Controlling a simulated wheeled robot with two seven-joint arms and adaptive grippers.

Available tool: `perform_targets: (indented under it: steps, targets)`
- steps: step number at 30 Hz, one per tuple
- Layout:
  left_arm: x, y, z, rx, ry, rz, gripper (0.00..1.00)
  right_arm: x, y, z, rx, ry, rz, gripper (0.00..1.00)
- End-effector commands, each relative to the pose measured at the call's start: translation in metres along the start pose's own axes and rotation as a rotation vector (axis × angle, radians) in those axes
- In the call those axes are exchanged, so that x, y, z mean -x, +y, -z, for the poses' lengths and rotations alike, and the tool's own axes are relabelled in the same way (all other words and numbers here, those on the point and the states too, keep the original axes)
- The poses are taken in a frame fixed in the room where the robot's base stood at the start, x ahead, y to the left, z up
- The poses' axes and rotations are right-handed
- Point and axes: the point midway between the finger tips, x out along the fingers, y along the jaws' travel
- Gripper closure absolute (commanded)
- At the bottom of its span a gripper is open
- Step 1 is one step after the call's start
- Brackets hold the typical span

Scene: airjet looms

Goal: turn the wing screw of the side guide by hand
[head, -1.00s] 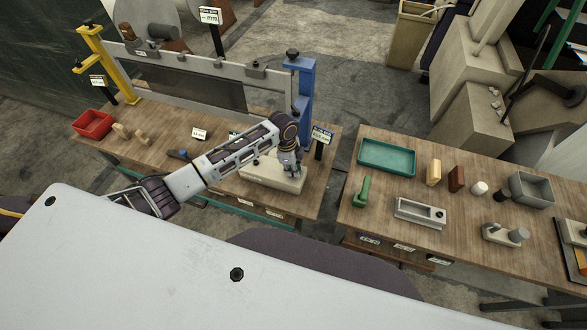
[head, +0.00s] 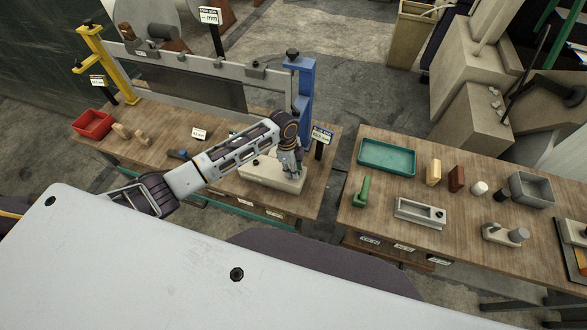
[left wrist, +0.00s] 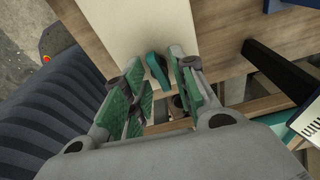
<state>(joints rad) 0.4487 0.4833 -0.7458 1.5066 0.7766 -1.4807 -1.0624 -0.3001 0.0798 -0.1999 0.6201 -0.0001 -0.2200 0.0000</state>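My left gripper (head: 293,170) is over the right end of a pale beige block (head: 258,173) on the left table. In the left wrist view the two green-padded fingers of this gripper (left wrist: 160,92) stand apart. A small teal wing-like piece (left wrist: 157,68), which looks like the wing screw, shows between them by the edge of the beige block (left wrist: 128,25). A gap shows on the piece's left; I cannot tell whether the right finger touches it. In the head view the gripper hides the screw. My right gripper is in neither view.
A blue post (head: 306,85) and a black sign stand (head: 319,150) rise close to the gripper. A red bin (head: 93,124) is at the table's left. The right table holds a teal tray (head: 387,156) and a green piece (head: 361,190). A floor gap separates the tables.

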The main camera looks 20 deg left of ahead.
Motion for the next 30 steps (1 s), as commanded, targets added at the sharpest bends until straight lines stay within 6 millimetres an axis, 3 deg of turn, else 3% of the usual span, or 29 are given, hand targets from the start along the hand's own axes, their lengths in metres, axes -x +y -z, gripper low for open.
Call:
perform_targets:
  steps: [12, 23, 30]
  targets:
    - [0.017, 0.0, 0.002, 0.0, -0.001, 0.0, 0.73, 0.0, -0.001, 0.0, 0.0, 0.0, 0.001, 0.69]
    - [0.018, 0.0, 0.002, 0.003, 0.0, 0.001, 0.73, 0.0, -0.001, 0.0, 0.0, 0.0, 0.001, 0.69]
    - [0.018, 0.0, 0.003, 0.105, 0.001, 0.016, 0.73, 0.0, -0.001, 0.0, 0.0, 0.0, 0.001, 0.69]
